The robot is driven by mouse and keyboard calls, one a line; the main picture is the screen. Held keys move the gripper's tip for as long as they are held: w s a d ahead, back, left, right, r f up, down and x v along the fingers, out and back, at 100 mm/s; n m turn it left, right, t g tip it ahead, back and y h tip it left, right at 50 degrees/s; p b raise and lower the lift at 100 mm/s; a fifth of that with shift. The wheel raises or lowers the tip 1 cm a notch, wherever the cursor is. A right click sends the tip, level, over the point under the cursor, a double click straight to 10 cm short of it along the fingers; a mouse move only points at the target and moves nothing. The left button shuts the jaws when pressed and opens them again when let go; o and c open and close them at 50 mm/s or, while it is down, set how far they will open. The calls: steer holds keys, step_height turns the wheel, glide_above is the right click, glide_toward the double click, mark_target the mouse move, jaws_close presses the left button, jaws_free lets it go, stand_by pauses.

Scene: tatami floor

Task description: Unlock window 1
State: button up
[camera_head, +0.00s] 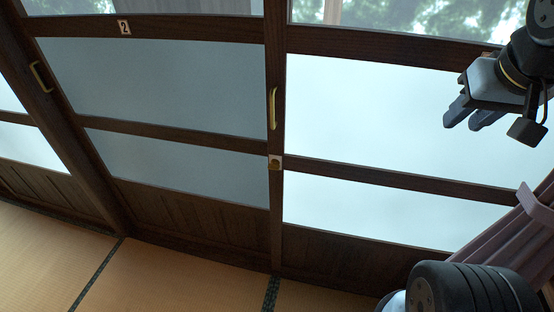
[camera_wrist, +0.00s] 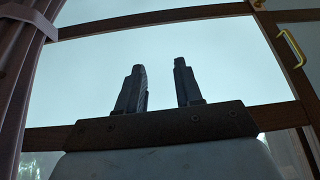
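A sliding window panel (camera_head: 160,85) in the head view carries a small label "2" (camera_head: 124,28). To its right is a brighter frosted panel (camera_head: 390,115); no "1" label shows, so I cannot tell which panel is window 1. A brass handle (camera_head: 272,108) is on the dark upright between them, with a small brass fitting (camera_head: 275,162), possibly a lock, below it. The wrist view shows a handle (camera_wrist: 291,48) and a brass fitting (camera_wrist: 257,4) at upper right. My gripper (camera_head: 461,124) is at the upper right, before the bright panel. In the wrist view its fingers (camera_wrist: 159,64) are apart and empty.
A purple-grey curtain with a tie hangs at the right (camera_head: 500,235) and at the left of the wrist view (camera_wrist: 20,75). Another handle (camera_head: 41,77) is at the far left. The tatami floor (camera_head: 170,275) is clear at lower left.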

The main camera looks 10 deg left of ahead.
steer(key=shift+a, duration=0.1)
steer(key=w+a+f+n+g+h, duration=0.35)
steer(key=w+f+n, duration=0.35)
steer(key=f+n, duration=0.4)
steer(key=m+t+y, duration=0.2)
steer(key=m+t, duration=1.4)
steer(key=m, duration=1.4)
glide_toward(273, 169)
steer(key=w, duration=0.9)
steer(key=shift+w+d, duration=0.15)
steer(key=shift+d, duration=0.25)
jaws_close()
